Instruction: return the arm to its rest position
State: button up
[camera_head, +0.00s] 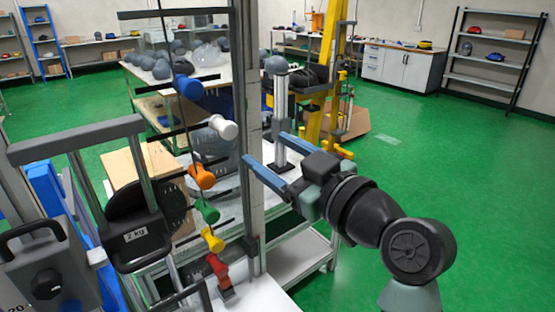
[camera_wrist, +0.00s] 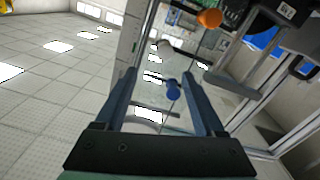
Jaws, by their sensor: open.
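My gripper (camera_head: 265,148) is in the middle of the head view, its two blue fingers pointing left toward the tower's upright post (camera_head: 246,110). The fingers are apart with nothing between them. In the wrist view my gripper (camera_wrist: 158,76) is also open. The blue knob (camera_wrist: 173,90) shows beyond the gap between its fingers there. In the head view the blue knob (camera_head: 188,86) is up and left of the fingers, on the far side of the post. Whether a fingertip touches the post cannot be told.
White (camera_head: 223,128), orange (camera_head: 202,177), green (camera_head: 207,211), yellow (camera_head: 212,239) and red (camera_head: 217,266) knobs line the tower. A 2 kg weight (camera_head: 136,236) is at left. A grey post with a ball (camera_head: 278,120) stands behind my gripper. Green floor (camera_head: 470,190) at right is open.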

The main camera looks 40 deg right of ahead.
jog(key=shift+s, duration=0.4)
jog(key=w+a+r+m+t+h+p, duration=0.15)
jog(key=a+r+t+p, duration=0.3)
jog(key=a+r, duration=1.1)
jog(key=s+a+r+m+t+p, duration=0.1)
jog(key=s+a+r+t, duration=0.1)
jog(key=s+a+r, duration=0.3)
jog(key=s+a+r+m+t+p, duration=0.1)
jog(key=s+a+r+t+p, duration=0.1)
jog(key=r, duration=0.9)
jog(key=s+a+t+y, duration=0.1)
jog(key=s+a, duration=0.1)
jog(key=a, duration=0.1)
jog(key=shift+s, duration=0.35)
